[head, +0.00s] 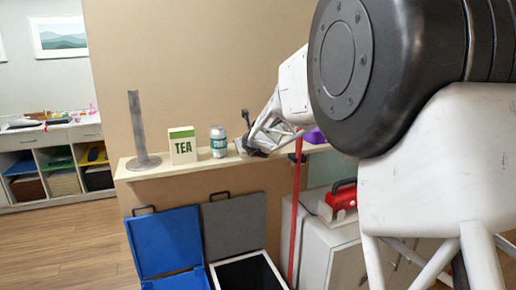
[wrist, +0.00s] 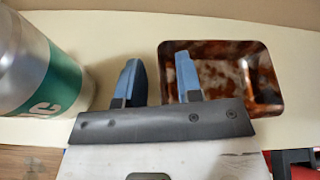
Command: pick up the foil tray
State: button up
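The foil tray (wrist: 236,78) is a shallow, rounded rectangular tray with a mottled brown, coppery inside. It lies on the pale shelf at the right of the wrist view and looks empty. In the head view my gripper (head: 256,147) is at the shelf, right of the can, and I cannot clearly make out the tray there.
A white and green can (wrist: 35,70) stands close left of my gripper. On the shelf (head: 150,173) are also a TEA box (head: 183,146), a grey post on a round base (head: 140,135) and a purple thing (head: 316,136). A blue bin (head: 166,243) and a grey-lidded bin (head: 235,226) stand below.

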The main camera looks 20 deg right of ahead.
jog(key=shift+c, duration=0.2)
dwell(0.4)
grip_shut()
